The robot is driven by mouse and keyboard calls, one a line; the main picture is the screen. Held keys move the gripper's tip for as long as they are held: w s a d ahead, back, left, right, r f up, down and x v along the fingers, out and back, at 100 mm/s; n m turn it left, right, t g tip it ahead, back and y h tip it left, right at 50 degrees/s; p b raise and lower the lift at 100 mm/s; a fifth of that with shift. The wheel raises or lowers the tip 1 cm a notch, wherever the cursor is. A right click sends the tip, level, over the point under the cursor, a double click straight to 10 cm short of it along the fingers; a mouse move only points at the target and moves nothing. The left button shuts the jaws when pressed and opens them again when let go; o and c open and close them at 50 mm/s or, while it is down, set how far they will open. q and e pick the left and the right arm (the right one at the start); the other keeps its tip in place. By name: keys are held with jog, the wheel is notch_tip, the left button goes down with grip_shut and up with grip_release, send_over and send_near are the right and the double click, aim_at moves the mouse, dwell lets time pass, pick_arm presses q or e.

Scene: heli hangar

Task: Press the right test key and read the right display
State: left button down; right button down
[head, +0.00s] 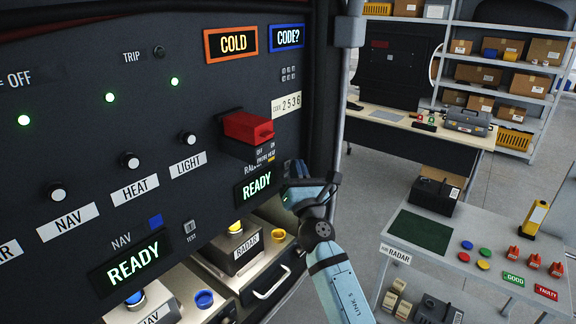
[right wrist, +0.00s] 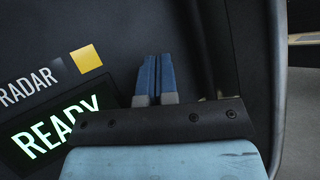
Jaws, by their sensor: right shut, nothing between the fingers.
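The right display (head: 256,187), under the RADAR label, glows READY in green; in the right wrist view the display (right wrist: 40,137) is partly covered by my gripper. My right gripper (head: 296,168) is shut and empty, with its blue fingertips at the dark panel just right of this display. The fingertips (right wrist: 150,75) also show against the panel in the right wrist view; I cannot tell whether they touch it. The right test key is not visible; my gripper covers the area beside the display. My left gripper is not in view.
The left display (head: 133,264) also reads READY, with its small test key (head: 190,228) above right. A red switch cover (head: 248,128) juts out above my right gripper. Below sit the RADAR unit (head: 237,252) and a handled drawer (head: 271,283). A parts table (head: 455,235) stands right.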

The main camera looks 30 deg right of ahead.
jog(key=shift+w+a, duration=0.1)
jog(key=shift+w, duration=0.15)
jog(key=shift+s, duration=0.1)
dwell(0.6)
jog(key=shift+s+d, duration=0.3)
jog(key=shift+s, duration=0.3)
jog(key=s, duration=0.1)
jog(key=s+d, duration=0.1)
jog(key=s, duration=0.1)
jog(key=s+d+p, duration=0.1)
jog(key=shift+s, duration=0.35)
